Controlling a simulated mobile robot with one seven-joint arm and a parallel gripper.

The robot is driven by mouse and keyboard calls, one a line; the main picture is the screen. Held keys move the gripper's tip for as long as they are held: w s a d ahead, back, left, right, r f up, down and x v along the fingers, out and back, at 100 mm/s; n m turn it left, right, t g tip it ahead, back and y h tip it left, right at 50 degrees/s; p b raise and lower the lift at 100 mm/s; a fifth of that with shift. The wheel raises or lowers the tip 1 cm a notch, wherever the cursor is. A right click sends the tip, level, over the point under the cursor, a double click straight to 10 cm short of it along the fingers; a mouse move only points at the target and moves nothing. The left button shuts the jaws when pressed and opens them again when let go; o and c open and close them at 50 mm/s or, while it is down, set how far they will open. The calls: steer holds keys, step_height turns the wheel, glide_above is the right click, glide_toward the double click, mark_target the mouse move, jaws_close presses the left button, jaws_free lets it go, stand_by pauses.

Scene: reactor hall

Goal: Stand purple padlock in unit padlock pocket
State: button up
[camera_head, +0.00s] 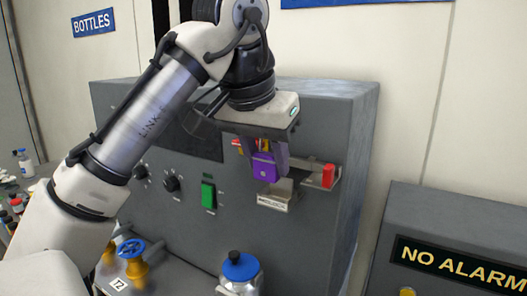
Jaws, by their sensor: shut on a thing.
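The purple padlock (265,166) is held upright in my gripper (266,158), whose fingers are shut on it and point down. It is in front of the grey unit's panel. The pocket, a small metal holder (277,199) with a label on its front, is fixed to the panel just below and slightly right of the padlock. The padlock's lower edge is close above the pocket; I cannot tell whether they touch. My gripper's body hides part of the panel behind it.
A red padlock-like block (328,175) sits on a bracket right of the pocket. The panel carries a green switch (208,195) and black knobs (172,184). Below stand a blue-lidded canister (240,268) and a yellow valve with a blue handwheel (132,250). A grey alarm box (455,235) is at right.

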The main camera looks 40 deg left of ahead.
mark_target(281, 182)
steer(key=shift+w+a+f, duration=0.2)
steer(key=shift+w+f, duration=0.65)
steer(key=shift+w, duration=0.05)
steer(key=shift+w+a+f, duration=0.2)
steer(key=shift+w+f, duration=0.65)
steer(key=shift+w, duration=0.05)
